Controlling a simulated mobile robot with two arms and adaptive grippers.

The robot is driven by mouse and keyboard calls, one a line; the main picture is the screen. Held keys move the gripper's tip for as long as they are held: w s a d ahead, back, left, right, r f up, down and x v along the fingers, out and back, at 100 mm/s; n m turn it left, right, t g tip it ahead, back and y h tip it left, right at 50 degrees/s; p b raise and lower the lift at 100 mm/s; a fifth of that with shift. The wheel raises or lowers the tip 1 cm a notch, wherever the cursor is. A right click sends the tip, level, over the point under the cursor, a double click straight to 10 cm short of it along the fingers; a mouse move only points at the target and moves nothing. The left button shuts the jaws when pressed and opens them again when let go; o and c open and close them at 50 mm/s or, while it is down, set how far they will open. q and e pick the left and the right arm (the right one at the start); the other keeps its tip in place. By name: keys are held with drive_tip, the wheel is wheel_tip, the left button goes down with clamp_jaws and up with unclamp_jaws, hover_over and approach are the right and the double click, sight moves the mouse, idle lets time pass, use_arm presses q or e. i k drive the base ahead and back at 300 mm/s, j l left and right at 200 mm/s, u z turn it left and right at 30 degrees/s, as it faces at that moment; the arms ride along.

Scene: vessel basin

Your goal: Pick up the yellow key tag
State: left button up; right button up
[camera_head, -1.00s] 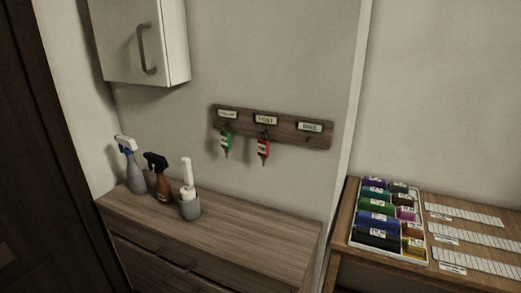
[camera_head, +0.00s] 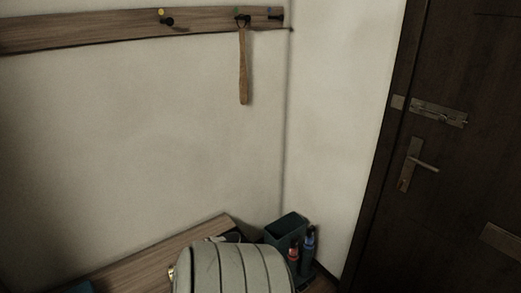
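I see no yellow key tag in the current head view. The only yellow thing is a small round dot (camera_head: 161,12) above a dark peg on the wall rail (camera_head: 90,28).
A brown strap-like thing (camera_head: 243,70) hangs from the rail's middle peg. A dark door (camera_head: 440,180) is at right.

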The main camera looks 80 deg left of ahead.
sight(170, 271)
drive_tip(key=u, duration=3.35)
